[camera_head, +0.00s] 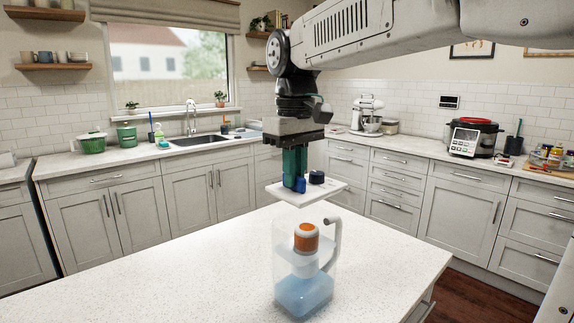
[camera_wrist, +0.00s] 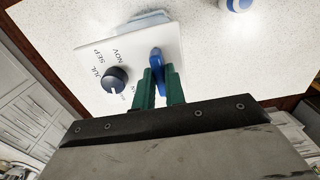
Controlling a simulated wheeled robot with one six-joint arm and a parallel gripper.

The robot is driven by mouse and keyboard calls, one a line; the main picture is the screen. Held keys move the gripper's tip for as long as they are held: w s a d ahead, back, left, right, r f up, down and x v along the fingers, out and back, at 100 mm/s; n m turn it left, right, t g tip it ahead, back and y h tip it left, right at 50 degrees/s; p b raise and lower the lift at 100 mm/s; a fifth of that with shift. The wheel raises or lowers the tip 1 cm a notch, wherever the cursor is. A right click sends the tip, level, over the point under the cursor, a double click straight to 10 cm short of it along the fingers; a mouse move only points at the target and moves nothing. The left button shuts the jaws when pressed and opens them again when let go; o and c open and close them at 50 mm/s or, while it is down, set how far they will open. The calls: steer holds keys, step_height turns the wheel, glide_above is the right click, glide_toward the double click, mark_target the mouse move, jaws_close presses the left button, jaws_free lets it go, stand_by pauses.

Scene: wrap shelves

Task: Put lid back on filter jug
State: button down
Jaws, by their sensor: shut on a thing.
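The filter jug (camera_head: 293,262) stands upright on the speckled island top. It is clear, with a handle on its right side, blue water low down and an orange-and-white filter inside. Its top is open. My gripper (camera_head: 295,184), with green fingers, is shut on the lid's blue grip and holds the white lid (camera_head: 322,191) above the jug, apart from it. In the wrist view, the green fingers (camera_wrist: 160,80) pinch the blue grip. The lid (camera_wrist: 112,50) there shows month letters and a dark round dial.
The island top (camera_head: 180,270) is clear around the jug. A blue-and-white thing (camera_wrist: 236,4) lies at the wrist view's top edge, partly cut off.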

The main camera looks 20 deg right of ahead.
mark_target(295, 190)
steer(key=shift+a+f, duration=0.1)
steer(key=shift+f, duration=2.5)
steer(key=shift+s+f, duration=0.1)
steer(key=shift+f, duration=0.5)
stand_by(0.5)
steer(key=c, duration=0.9)
jaws_free()
steer(key=shift+r, duration=3.5)
steer(key=shift+c, duration=0.3)
